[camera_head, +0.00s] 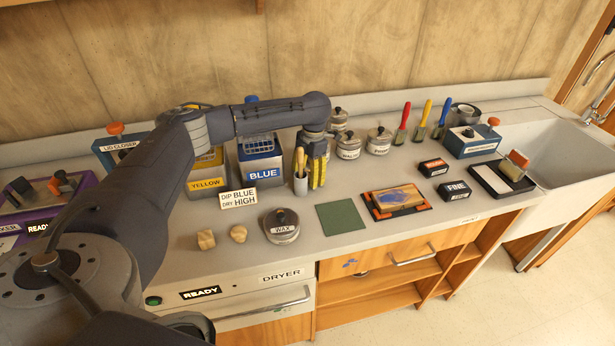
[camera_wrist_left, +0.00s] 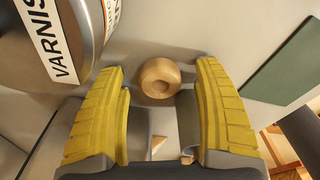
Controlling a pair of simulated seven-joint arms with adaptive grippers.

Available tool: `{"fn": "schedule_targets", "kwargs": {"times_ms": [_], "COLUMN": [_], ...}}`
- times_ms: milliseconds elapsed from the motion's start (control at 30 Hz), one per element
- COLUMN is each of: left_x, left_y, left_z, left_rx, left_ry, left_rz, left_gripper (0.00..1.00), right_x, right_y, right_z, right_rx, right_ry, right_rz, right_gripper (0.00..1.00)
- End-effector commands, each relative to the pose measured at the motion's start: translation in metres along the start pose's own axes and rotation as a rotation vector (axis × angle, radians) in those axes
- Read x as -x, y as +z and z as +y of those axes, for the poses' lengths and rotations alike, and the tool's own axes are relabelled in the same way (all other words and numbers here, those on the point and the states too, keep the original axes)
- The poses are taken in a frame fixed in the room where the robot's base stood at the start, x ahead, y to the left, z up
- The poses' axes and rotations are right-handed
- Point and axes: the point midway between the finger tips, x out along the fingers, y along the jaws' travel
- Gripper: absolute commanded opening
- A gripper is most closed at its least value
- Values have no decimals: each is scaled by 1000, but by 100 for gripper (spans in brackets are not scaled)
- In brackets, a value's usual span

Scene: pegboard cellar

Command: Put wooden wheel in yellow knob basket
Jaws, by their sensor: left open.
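The wooden wheel (camera_wrist_left: 160,78) is a round, pale disc with a hollow centre. It lies on the grey counter, just ahead of and between my left gripper's yellow fingers in the left wrist view. I cannot pick it out in the head view. My left gripper (camera_head: 317,174) is open and empty, pointing down over the counter behind the green mat; it also shows in the left wrist view (camera_wrist_left: 162,110). The tank labelled YELLOW (camera_head: 206,184) stands left of it, partly behind my arm. Its basket and knob are mostly hidden. My right gripper is out of view.
A VARNISH tin (camera_wrist_left: 65,40) is close to the left finger.

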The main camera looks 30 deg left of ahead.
Motion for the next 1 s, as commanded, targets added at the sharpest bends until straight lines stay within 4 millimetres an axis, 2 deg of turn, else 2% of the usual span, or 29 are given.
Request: {"fn": "schedule_targets", "kwargs": {"times_ms": [233, 700, 1000], "left_x": [0, 0, 0], "left_y": [0, 0, 0], "left_z": [0, 0, 0], "left_rx": [0, 0, 0], "left_ry": [0, 0, 0], "left_rz": [0, 0, 0], "left_gripper": [70, 17, 13], "right_x": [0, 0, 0], "right_y": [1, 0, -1], "right_z": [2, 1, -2], "right_rx": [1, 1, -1], "right_ry": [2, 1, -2], "right_rz": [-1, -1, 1], "right_gripper": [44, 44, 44]}}
